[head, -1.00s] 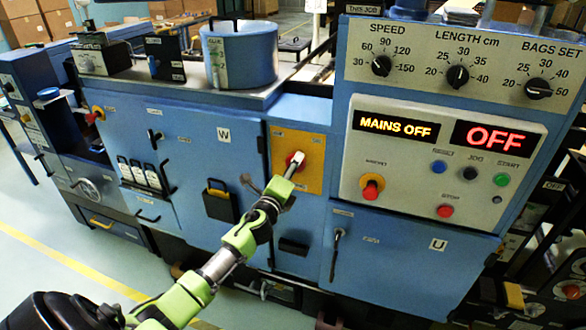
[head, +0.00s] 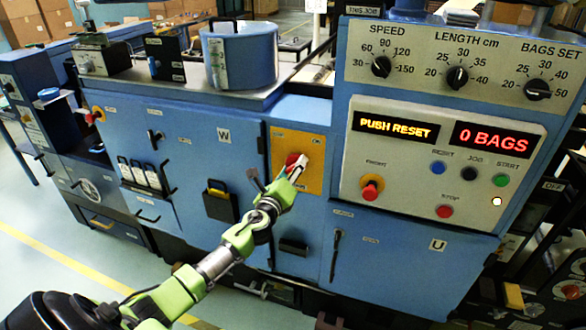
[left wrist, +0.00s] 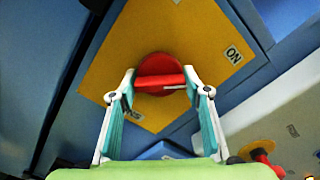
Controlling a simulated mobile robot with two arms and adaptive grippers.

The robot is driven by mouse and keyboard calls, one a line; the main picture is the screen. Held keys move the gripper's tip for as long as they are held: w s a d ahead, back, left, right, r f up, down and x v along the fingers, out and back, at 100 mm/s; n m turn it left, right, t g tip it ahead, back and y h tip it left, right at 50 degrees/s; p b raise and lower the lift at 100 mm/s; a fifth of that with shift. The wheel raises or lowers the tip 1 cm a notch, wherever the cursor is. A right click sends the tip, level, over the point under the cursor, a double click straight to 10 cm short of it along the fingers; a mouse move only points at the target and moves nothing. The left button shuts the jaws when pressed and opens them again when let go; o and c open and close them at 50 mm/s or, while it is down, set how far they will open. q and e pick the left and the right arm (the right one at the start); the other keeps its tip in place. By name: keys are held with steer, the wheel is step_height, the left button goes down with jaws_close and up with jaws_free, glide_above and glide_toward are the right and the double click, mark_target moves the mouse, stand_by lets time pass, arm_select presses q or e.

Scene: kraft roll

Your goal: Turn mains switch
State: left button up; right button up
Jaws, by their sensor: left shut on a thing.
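The red mains switch (head: 291,159) sits on a yellow plate (head: 313,164) on the blue machine front. In the left wrist view, the switch's red grip bar (left wrist: 160,82) lies crosswise between the two fingers, with the round red base behind it. My left gripper (head: 296,172) is shut on this bar; it also shows in the left wrist view (left wrist: 160,76). An "ON" label (left wrist: 233,54) is to the right of the switch there. The amber display (head: 396,126) reads "PUSH RESET" and the red display (head: 490,137) reads "0 BAGS". My right gripper is out of view.
The control panel right of the switch has a red knob (head: 371,187) on yellow, a blue button (head: 439,168), a green button (head: 501,180) and a red button (head: 445,211). A lamp (head: 496,201) glows white. A black pocket (head: 219,202) is left of my arm.

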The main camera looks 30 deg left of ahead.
arm_select(q)
steer(key=shift+f, duration=0.1)
steer(key=o, duration=1.1)
steer(key=shift+s, duration=0.15)
steer(key=v, duration=1.1)
steer(key=shift+s, duration=0.4)
